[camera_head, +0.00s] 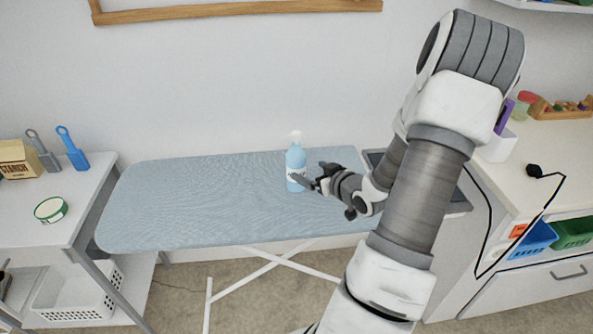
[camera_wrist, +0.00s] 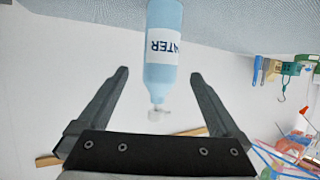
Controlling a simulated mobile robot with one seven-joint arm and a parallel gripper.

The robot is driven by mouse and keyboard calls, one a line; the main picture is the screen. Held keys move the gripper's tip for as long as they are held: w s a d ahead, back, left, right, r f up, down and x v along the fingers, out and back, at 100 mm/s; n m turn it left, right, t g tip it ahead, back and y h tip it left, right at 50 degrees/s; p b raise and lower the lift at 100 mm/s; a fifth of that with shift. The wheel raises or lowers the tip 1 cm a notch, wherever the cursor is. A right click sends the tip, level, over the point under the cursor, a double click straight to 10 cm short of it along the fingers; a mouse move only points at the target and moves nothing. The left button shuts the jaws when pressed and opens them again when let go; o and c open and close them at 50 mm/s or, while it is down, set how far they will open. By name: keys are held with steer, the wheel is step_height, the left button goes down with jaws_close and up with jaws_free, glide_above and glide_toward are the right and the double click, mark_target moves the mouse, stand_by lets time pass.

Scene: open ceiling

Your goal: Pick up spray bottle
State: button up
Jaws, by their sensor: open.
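The spray bottle (camera_head: 296,166) is light blue with a white spray head and a white label.
A counter (camera_head: 540,170) stands at the right. The board's left part is bare. The wall is close behind the board.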

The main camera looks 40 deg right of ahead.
mark_target(302, 167)
steer(key=x, duration=0.5)
steer(key=shift+w+f, duration=0.2)
steer(key=shift+w, duration=0.1)
steer(key=shift+r+b+x, duration=0.15)
steer(key=shift+r+x, duration=0.05)
steer(key=shift+x, duration=1.15)
steer(key=shift+r+b+x, duration=0.15)
steer(key=shift+r+x, duration=0.05)
steer(key=shift+x, duration=1.2)
steer(key=shift+w, duration=0.15)
jaws_close()
